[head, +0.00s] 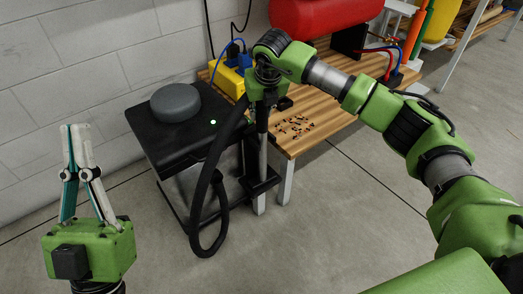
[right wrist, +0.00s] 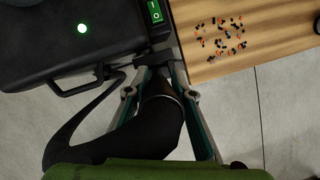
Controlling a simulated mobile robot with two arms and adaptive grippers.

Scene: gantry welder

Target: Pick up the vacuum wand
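The vacuum wand (head: 263,155) is a grey tube that stands upright beside the black vacuum unit, its lower end at a black holder (head: 260,184). Its dark upper part (right wrist: 158,115) runs between the fingers of my right gripper (right wrist: 161,80) in the right wrist view. Those fingers are drawn in close against it on both sides, and the tips are partly dark and hard to make out. In the head view my right gripper (head: 262,100) is at the wand's top.
A black hose (head: 198,215) loops down beside the vacuum unit (head: 150,135), which has a grey round lid (head: 175,101). A wooden bench (head: 320,105) with small scattered bits (head: 294,127) and a red tank (head: 318,14) stands behind. The floor in front is clear.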

